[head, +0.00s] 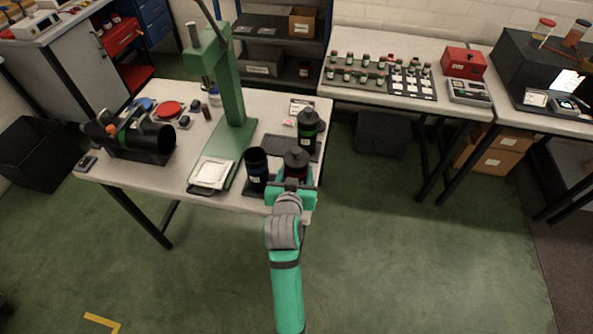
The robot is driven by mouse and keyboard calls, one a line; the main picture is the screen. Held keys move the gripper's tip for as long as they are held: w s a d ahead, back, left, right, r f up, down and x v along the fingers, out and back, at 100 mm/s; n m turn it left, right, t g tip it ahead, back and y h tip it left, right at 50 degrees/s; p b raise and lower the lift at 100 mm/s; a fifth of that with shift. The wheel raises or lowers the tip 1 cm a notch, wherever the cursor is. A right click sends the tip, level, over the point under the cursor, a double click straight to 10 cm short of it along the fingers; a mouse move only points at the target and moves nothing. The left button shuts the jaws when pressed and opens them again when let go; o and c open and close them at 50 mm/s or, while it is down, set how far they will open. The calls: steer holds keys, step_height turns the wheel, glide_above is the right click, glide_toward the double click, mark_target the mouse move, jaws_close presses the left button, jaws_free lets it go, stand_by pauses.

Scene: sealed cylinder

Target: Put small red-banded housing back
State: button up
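A small dark housing with a knobbed top and a red band (296,160) stands at the front right of the workbench. My teal gripper (293,184) is at it from the front, at the table's front edge. The gripper body hides the housing's lower part, and its fingertips are not clearly visible, so I cannot tell whether they are closed on it. Left of it stands a dark open cylinder with a blue band (257,172). Behind it stands a larger dark housing with a green band (307,137).
A black cylinder in a cradle (150,143) is farther left. A back-right table (350,97) holds several small jars. The floor right of the workbench is clear.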

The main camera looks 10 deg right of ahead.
steer(key=shift+f, duration=0.55)
stand_by(0.4)
steer(key=o, duration=1.4)
steer(key=shift+o, duration=0.6)
steer(key=shift+w, duration=0.1)
steer(key=shift+f, duration=0.1)
steer(key=v, duration=1.1)
